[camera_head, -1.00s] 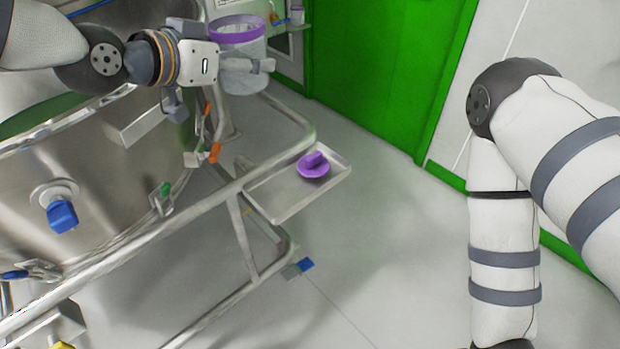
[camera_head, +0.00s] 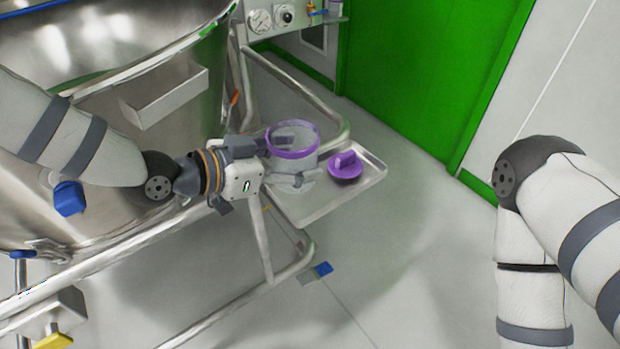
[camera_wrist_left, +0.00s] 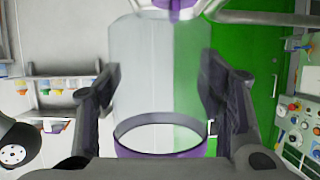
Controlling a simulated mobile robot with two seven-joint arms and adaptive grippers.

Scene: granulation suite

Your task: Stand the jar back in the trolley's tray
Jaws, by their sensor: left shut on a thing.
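The clear jar with a purple rim (camera_head: 293,157) is upright in my left gripper (camera_head: 290,181). In the left wrist view the jar (camera_wrist_left: 160,85) sits between the two fingers, which are shut on its sides. The jar is over the left part of the trolley's metal tray (camera_head: 318,208); I cannot tell whether its base touches the tray. A purple lid (camera_head: 345,170) with a raised grip lies in the tray, just right of the jar. My right arm shows at the right, but its gripper is out of view.
A large steel vessel (camera_head: 90,95) with a blue fitting (camera_head: 69,198) fills the left. The trolley's tube rail (camera_head: 300,88) runs behind the jar. A gauge panel (camera_head: 290,18) and a green door (camera_head: 420,70) are at the back. Floor right of the tray is clear.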

